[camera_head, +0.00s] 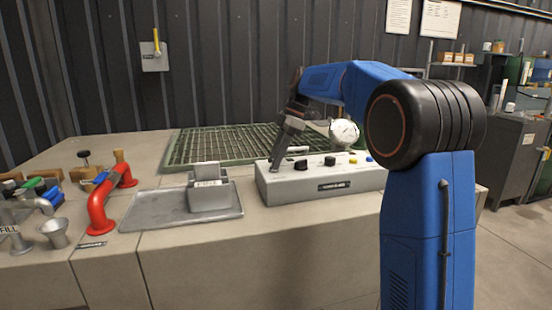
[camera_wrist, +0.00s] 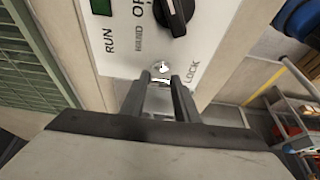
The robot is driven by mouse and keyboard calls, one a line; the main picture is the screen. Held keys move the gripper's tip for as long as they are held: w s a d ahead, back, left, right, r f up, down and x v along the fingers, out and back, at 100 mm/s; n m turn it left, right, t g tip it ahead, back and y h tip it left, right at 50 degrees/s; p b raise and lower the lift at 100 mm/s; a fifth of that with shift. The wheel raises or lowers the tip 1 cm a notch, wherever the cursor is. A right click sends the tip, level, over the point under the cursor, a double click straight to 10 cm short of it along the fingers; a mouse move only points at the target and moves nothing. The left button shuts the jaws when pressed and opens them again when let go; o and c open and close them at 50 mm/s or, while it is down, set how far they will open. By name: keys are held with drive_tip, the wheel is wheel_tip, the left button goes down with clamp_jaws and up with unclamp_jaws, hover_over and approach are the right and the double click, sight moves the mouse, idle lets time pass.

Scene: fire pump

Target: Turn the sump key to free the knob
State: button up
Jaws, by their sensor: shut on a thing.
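The sump key (camera_wrist: 162,68) is a small pale metal piece on the white panel face, beside the word LOCK in the wrist view. My gripper (camera_wrist: 162,80) has its two dark fingers either side of it and is shut on it; the fingers hide part of the key. The black knob (camera_wrist: 175,12) sits just beyond the key, partly cut off by the frame's top edge. In the head view my gripper (camera_head: 276,164) points down at the left end of the grey control box (camera_head: 320,186); the key is too small to make out there.
A round gauge (camera_head: 343,132) stands behind the box. A metal tray (camera_head: 160,222) with a grey block (camera_head: 208,190) lies left of it, then a red pipe (camera_head: 102,205). A green grating (camera_head: 222,147) covers the back of the counter.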

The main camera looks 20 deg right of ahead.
drive_tip(key=o, duration=1)
drive_tip(key=shift+o, duration=0.2)
drive_tip(key=v, duration=1.7)
drive_tip(key=shift+d+r, duration=0.15)
drive_tip(key=s+a+f+m+t+h, duration=0.1)
drive_tip(key=s+f+m, duration=0.4)
drive_tip(key=s, duration=0.6)
drive_tip(key=s+a+f+m+t+h, duration=0.1)
drive_tip(key=s+f+m, duration=0.45)
drive_tip(key=s, duration=0.65)
drive_tip(key=s+d+f+m+t+h, duration=0.1)
drive_tip(key=s+f+m, duration=0.6)
drive_tip(key=s+f, duration=1.3)
wheel_tip(320, 180, down, 3)
drive_tip(key=shift+d+f+m+t+h, duration=0.1)
drive_tip(key=shift+d+m+t+h, duration=0.2)
drive_tip(key=shift+t+h, duration=0.5)
